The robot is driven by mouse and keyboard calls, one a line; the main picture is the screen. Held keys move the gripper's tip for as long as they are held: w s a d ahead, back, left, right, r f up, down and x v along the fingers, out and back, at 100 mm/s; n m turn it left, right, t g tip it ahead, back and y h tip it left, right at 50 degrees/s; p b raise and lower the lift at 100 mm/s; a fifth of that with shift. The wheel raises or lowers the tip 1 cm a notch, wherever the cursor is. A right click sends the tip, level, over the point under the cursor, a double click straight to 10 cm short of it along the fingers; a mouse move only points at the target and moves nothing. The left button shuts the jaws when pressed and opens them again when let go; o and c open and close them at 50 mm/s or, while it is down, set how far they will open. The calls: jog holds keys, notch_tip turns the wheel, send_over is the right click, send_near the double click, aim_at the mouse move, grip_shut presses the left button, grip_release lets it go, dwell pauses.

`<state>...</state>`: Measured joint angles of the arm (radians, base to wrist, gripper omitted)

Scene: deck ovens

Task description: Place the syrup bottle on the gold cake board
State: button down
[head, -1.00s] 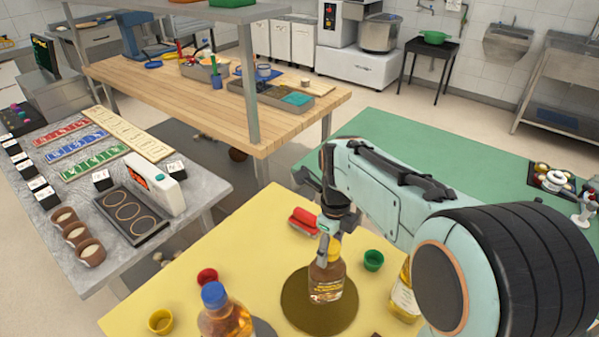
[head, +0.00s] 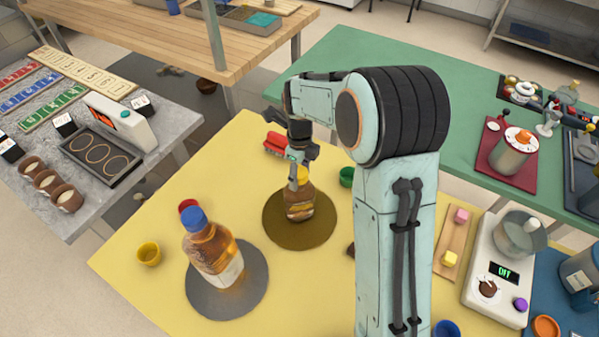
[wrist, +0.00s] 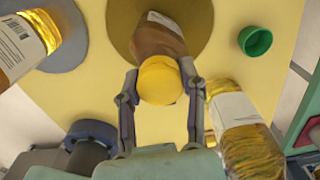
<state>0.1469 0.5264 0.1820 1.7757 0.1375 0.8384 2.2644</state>
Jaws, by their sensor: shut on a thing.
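The syrup bottle (head: 299,207), brown with a yellow cap and a pale label, stands upright over the middle of the round gold cake board (head: 280,236). Whether its base touches the board or hangs just above it, I cannot tell. My gripper (head: 299,178) comes from above and is shut on the bottle's top. In the wrist view, my fingers (wrist: 158,85) lie on both sides of the yellow cap (wrist: 160,82).
A larger blue-capped bottle (head: 215,258) stands on a grey round board (head: 205,300) to the left. Small red (head: 188,206), yellow (head: 148,253) and green (head: 347,177) cups stand around. Another bottle (wrist: 240,135) is close on the right in the wrist view. A red object (head: 275,144) lies behind.

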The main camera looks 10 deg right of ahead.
jog(key=c, duration=0.6)
grip_release()
jog(key=shift+f, duration=0.15)
jog(key=shift+c, duration=0.2)
notch_tip(320, 180, up, 12)
jog(key=s+a+f+n, duration=0.1)
jog(key=s+n, duration=1.2)
jog(key=n, duration=0.1)
jog(key=s+a+f+n, duration=0.1)
jog(key=s+n, duration=1.2)
jog(key=n, duration=0.1)
jog(key=shift+s+a+y, duration=0.35)
jog(key=shift+y, duration=0.05)
